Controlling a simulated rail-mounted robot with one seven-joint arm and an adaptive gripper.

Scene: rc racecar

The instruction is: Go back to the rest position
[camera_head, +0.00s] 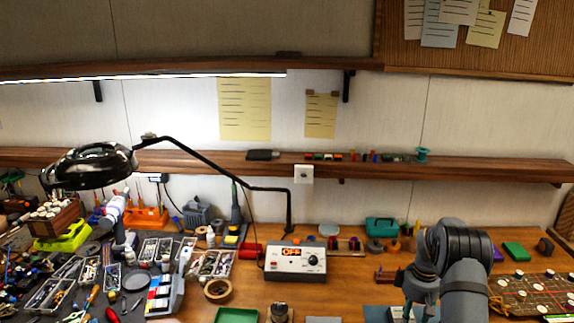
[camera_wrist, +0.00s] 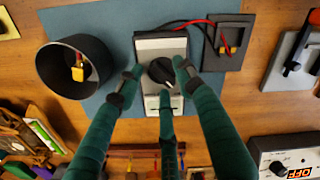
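My gripper (camera_wrist: 158,82) shows in the wrist view with its green fingers spread apart. Its tips are around the lower part of a small grey-white device (camera_wrist: 160,45) with a black dial (camera_wrist: 160,71). Nothing is clearly clasped, and I cannot tell whether any tip touches the device. The device lies on a blue mat (camera_wrist: 115,22).
A black round cup (camera_wrist: 58,82) holding a yellow connector stands left of the device. A red cable runs from the device to a dark tray (camera_wrist: 232,60). A power unit (camera_head: 296,262) reading OFF, a lamp (camera_head: 88,165) and many small parts crowd the bench's left and middle.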

